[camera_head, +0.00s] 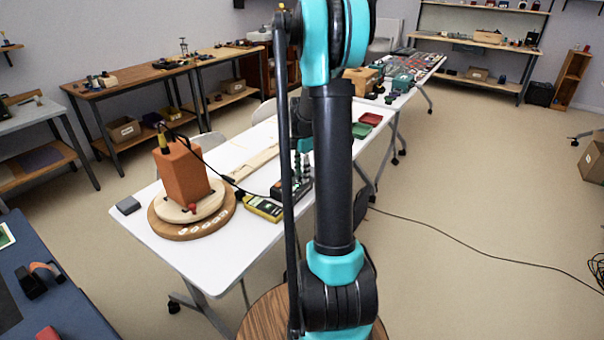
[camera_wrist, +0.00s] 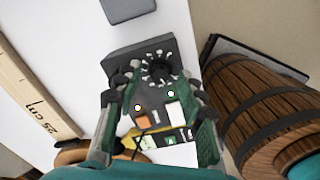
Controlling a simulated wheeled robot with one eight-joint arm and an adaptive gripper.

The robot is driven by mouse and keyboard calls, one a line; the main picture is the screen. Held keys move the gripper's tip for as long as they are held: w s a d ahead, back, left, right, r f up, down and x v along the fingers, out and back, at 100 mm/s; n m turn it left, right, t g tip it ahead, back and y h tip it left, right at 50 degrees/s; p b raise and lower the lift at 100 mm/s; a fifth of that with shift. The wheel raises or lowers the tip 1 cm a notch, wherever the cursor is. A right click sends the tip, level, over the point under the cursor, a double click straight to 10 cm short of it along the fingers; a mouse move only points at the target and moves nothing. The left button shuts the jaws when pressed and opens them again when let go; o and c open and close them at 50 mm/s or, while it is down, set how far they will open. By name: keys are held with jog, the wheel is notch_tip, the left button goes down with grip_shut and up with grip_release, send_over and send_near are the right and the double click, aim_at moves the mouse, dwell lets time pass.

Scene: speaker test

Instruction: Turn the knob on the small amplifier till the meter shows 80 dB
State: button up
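The small amplifier is a dark box (camera_wrist: 153,98) on the white table, with a ring of white marks around a dark round knob (camera_wrist: 160,70). In the head view the amplifier (camera_head: 280,191) is partly hidden by my arm. My gripper (camera_wrist: 157,86) is open, one green-and-dark finger on each side of the amplifier's top around the knob area. I cannot tell whether the fingers touch it. In the head view my gripper (camera_head: 304,166) shows partly behind my arm, above the amplifier. The yellow meter (camera_head: 263,208) lies beside the amplifier; its reading is too small to tell.
An orange speaker box (camera_head: 182,172) stands on a round wooden base (camera_head: 222,215) at the left. A wooden ruler (camera_wrist: 32,103) lies beside the amplifier. A wooden barrel (camera_wrist: 262,110) stands off the table's edge. Red and green trays (camera_head: 370,119) lie farther back.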

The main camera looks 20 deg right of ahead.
jog(key=shift+f, duration=0.25)
grip_shut()
dwell(0.4)
